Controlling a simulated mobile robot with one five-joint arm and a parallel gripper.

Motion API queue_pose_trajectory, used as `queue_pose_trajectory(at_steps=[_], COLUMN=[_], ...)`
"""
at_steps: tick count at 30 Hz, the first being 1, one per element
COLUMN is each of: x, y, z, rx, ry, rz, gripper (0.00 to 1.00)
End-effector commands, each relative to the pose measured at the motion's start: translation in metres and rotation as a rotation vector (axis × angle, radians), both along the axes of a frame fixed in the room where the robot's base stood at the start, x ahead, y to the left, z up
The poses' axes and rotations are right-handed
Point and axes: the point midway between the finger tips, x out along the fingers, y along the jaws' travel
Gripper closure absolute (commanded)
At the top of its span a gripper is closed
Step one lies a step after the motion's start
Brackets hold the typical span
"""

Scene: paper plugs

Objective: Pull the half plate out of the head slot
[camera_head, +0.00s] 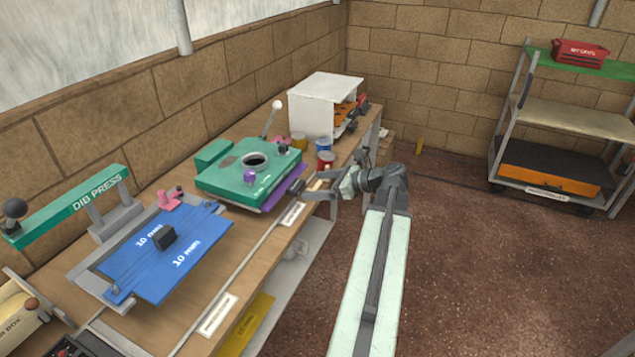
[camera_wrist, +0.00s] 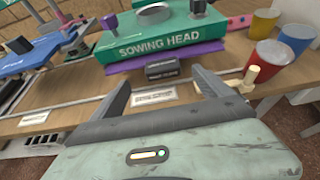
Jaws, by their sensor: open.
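The green sowing head (camera_head: 245,168) stands on the bench, and its label reads clearly in the wrist view (camera_wrist: 165,40). A purple plate (camera_head: 284,188) sits under its front edge; it also shows in the wrist view (camera_wrist: 190,51). A dark labelled block (camera_wrist: 168,70) is at the plate's front edge, and I take it as the half plate's grip. My gripper (camera_head: 312,184) is in front of the head. In the wrist view its open fingers (camera_wrist: 160,80) point at the block, one on each side, with nothing visibly held. The plate's inner part is hidden under the head.
Red, blue and yellow cups (camera_wrist: 272,52) stand right of the head. A pale peg (camera_wrist: 249,78) is close to my right finger. A blue board (camera_head: 170,252) lies left on the bench (camera_head: 255,262). A white box (camera_head: 312,108) stands behind.

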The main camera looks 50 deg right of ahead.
Motion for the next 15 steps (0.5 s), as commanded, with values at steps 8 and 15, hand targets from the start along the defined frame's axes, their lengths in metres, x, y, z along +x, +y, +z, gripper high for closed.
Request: queue_pose_trajectory(at_steps=[8, 15], x=[0.029, 0.054], y=[0.001, 0.005], z=[-0.02, -0.03], rx=[0.0, 0.0], ry=[0.0, 0.001], rz=[-0.015, -0.023], gripper=[0.11, 0.11])
